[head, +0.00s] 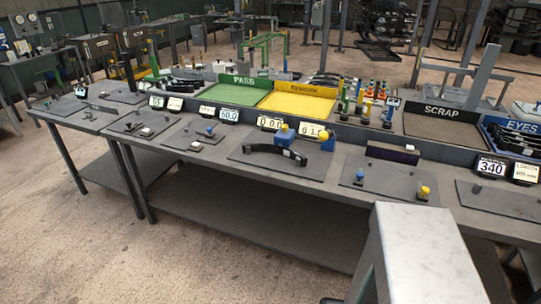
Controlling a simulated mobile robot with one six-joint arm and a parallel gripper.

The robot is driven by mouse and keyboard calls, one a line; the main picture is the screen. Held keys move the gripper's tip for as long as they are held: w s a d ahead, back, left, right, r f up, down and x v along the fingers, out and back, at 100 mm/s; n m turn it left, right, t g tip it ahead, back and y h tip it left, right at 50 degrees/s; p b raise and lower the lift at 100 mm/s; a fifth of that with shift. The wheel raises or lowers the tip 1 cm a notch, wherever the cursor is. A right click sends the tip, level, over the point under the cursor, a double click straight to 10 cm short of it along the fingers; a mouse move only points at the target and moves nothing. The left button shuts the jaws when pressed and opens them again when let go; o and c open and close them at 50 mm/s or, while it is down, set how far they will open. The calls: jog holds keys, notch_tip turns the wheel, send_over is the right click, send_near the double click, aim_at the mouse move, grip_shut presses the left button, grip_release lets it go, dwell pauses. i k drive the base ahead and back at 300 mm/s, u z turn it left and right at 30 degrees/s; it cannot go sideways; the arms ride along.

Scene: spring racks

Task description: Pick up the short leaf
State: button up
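A dark, curved leaf (275,150) with a small pale label rests on a flat plate in the middle of the bench, beside a blue block with a yellow knob. Several dark leaves (187,84) lie together at the back left of the bench, left of the green PASS tray. More dark curved pieces (516,140) lie in the blue EYES tray at the right edge. I cannot tell from this view which of these is the short leaf. My gripper is not in view.
The green PASS tray (233,94), yellow tray (298,104) and dark SCRAP tray (442,129) stand along the bench's back. Small displays and fixture plates with blue and yellow knobs line the front. Brown floor (90,240) is open before the bench.

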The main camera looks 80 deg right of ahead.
aim_at(263, 148)
jog(key=z, duration=0.3)
jog(key=i, duration=0.7)
jog(key=z, duration=1)
jog(key=i, duration=0.8)
jog(key=z, duration=0.4)
